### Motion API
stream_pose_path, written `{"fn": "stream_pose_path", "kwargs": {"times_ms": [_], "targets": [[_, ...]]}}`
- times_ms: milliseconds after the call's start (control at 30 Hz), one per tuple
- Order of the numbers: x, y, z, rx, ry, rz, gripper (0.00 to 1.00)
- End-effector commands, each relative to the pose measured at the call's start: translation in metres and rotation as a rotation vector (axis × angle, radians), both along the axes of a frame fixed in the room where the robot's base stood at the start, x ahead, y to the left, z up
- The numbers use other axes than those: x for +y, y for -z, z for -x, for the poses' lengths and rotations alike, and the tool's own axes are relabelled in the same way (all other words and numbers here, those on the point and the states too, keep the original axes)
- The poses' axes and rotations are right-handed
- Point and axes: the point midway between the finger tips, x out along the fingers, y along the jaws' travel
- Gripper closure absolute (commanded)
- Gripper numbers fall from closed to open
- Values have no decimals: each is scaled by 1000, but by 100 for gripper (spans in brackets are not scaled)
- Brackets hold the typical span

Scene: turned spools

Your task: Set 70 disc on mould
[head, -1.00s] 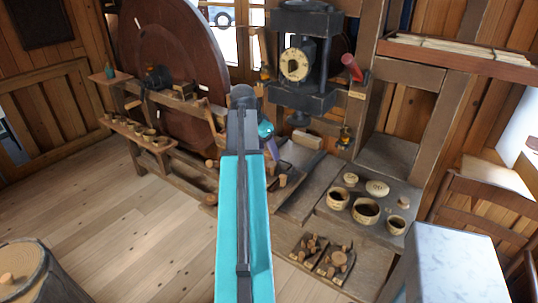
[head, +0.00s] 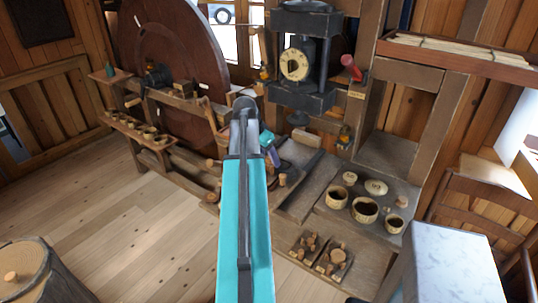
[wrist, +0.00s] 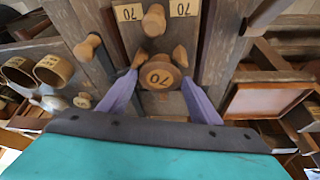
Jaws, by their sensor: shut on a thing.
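A round wooden disc marked 70 (wrist: 160,76) sits between the two purple fingers of my gripper (wrist: 160,83) in the wrist view; the gripper is shut on it. Two smaller wooden knobs show close past the fingertips. I cannot tell which part is the mould, or whether the disc touches anything below. In the head view a purple finger of my gripper (head: 273,157) shows beside my arm; the held disc is not clear there.
A press with a dial (head: 296,64) stands behind the bench. Round wooden bowls (head: 365,209) stand on the bench at right, with trays of wooden pegs (head: 333,262) below. A large dark red wheel (head: 172,70) and a shelf of small cups (head: 138,131) are at left.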

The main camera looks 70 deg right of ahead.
Motion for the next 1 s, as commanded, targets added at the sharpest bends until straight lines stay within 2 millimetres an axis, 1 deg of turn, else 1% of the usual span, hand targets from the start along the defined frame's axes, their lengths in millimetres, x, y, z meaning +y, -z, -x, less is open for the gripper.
{"fn": "stream_pose_path", "kwargs": {"times_ms": [167, 200, 267, 300, 667, 867, 1000], "targets": [[0, 4, 0, 0, 0, 0, 63], [0, 3, 0, 0, 0, 0, 36], [0, 3, 0, 0, 1, 0, 26], [0, 3, 0, 0, 0, 0, 24], [0, 1, 0, 0, 1, 0, 24], [1, -7, -1, -1, 1, 1, 24], [5, -17, -3, -1, 1, 1, 24]]}}
